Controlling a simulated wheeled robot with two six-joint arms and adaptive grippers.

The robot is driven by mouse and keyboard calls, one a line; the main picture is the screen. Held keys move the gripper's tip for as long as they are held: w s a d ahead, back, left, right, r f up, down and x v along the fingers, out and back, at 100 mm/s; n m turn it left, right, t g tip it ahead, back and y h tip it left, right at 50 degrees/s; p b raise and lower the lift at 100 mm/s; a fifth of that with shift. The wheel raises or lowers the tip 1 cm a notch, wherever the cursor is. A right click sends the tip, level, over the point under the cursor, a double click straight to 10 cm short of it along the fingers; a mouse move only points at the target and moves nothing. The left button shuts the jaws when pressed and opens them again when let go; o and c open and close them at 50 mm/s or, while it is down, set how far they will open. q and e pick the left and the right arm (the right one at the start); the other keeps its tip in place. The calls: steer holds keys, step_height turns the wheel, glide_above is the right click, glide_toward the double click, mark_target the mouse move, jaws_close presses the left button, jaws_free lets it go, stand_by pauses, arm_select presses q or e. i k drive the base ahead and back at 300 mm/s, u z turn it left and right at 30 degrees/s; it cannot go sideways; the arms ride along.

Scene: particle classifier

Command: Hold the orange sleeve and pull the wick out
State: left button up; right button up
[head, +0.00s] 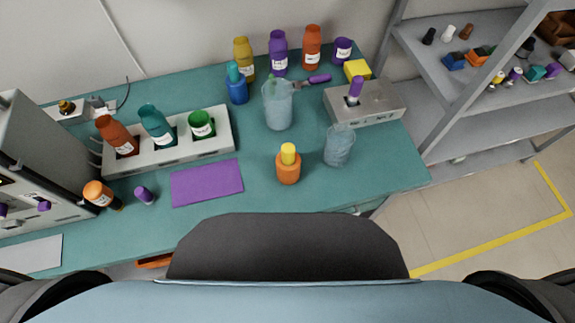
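An orange, rounded body (288,171) stands upright on the teal bench, right of centre near the front edge. A yellow cylindrical piece (288,152) sticks up out of its top; these look like the sleeve and the wick, though I cannot tell for sure. The yellow piece is seated in the orange body, and its lower end is hidden. Nothing touches either of them. Neither of my grippers shows in the head view.
A clear beaker (339,147) stands close on the right, a clear jug (277,105) behind. A purple mat (206,183) lies left. A bottle rack (183,151), a grey box (370,104) and several bottles occupy the back and left. Bare bench surrounds the orange body.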

mark_target(288, 150)
steer(key=u, duration=1.85)
steer(key=k, duration=1.95)
steer(key=z, duration=0.65)
steer(key=i, duration=0.35)
steer(key=z, duration=0.1)
